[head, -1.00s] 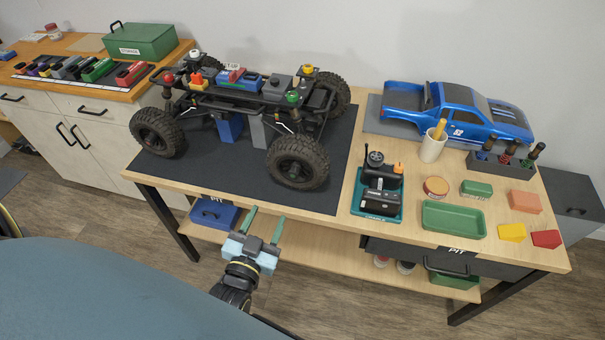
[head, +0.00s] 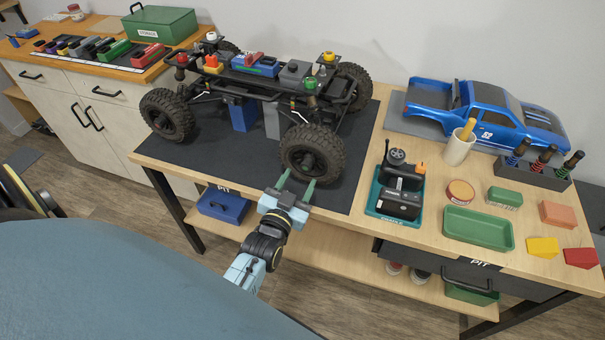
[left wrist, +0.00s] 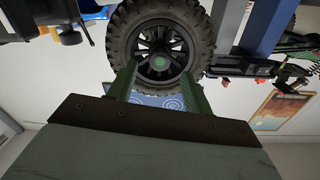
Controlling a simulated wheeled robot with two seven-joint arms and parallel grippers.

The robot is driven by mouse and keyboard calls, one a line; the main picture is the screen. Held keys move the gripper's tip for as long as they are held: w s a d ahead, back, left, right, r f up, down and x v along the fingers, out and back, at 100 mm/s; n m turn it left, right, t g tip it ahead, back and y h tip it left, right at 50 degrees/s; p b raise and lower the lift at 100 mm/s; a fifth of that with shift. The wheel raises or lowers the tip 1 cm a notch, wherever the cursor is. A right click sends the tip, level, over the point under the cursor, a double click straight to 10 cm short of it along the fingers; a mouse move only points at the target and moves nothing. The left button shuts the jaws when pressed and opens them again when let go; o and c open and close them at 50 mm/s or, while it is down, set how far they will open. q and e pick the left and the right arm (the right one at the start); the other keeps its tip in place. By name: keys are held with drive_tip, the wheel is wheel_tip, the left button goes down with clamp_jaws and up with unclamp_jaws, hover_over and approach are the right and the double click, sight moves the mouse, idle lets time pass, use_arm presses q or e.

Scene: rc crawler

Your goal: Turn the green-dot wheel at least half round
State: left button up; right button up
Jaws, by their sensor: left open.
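The crawler chassis (head: 262,80) stands on a dark mat on the bench, its body shell off. The wheel with the green hub dot (left wrist: 160,62) faces my left wrist camera; it is the chassis's near-right wheel (head: 313,152) in the head view, under the green-topped post (head: 310,84). My left gripper (head: 297,180) is open, its two green fingers pointing at the lower part of this tyre. In the left wrist view the fingers (left wrist: 160,78) appear on either side of the hub's lower part. Whether they touch the wheel, I cannot tell. My right gripper is not in view.
The dark mat (head: 365,140) has free room right of the wheel. A teal tray with a controller (head: 402,190), a green tray (head: 478,228) and a blue car body (head: 480,115) lie to the right. The bench's front edge passes under my left gripper.

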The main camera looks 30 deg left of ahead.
sight(305, 169)
use_arm(q)
drive_tip(key=shift+w+a, duration=0.2)
drive_tip(key=shift+w, duration=0.65)
drive_tip(key=shift+w+a, duration=0.15)
drive_tip(key=shift+w, duration=0.65)
clamp_jaws()
